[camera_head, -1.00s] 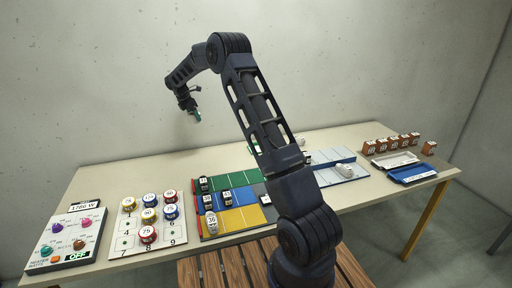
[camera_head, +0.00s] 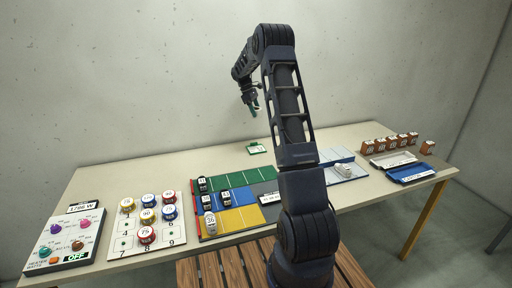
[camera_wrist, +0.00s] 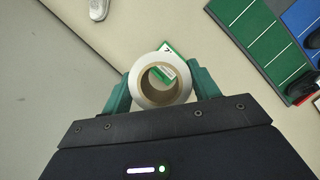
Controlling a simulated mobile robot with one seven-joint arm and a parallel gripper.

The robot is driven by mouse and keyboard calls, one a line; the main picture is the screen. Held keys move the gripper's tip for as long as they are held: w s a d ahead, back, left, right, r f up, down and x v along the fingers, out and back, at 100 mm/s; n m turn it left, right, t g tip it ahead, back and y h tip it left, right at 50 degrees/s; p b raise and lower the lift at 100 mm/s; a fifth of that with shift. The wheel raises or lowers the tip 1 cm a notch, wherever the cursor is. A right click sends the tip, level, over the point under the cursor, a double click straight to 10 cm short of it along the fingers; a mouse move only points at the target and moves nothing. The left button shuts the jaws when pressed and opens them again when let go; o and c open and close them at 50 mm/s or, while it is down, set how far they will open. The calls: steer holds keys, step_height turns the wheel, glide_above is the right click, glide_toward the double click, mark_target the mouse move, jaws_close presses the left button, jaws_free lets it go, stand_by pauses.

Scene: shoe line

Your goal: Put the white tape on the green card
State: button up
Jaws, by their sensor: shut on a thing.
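The white tape (camera_wrist: 139,86) is a roll with a brown core, and my gripper (camera_wrist: 160,84) is shut on it with a green fingertip at each side. In the head view my gripper (camera_head: 254,108) is raised above the back of the table; the tape is too small to make out there. The green card (camera_head: 257,148) lies at the table's back edge, green-bordered with a white middle. In the wrist view the green card (camera_wrist: 172,49) lies below the tape, partly hidden by it and partly seen through its hole.
A green, blue and yellow board (camera_head: 237,220) with several small items is at the table's middle. A numbered board (camera_head: 125,242) with round tins and a knob panel (camera_head: 62,240) are left. A white shoe (camera_head: 343,168), trays (camera_head: 411,173) and small boxes are right. Bare table surrounds the card.

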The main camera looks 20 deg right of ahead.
step_height(320, 180, down, 20)
steer(key=shift+d+r, duration=0.1)
steer(key=shift+d, duration=0.05)
stand_by(0.5)
steer(key=o, duration=1)
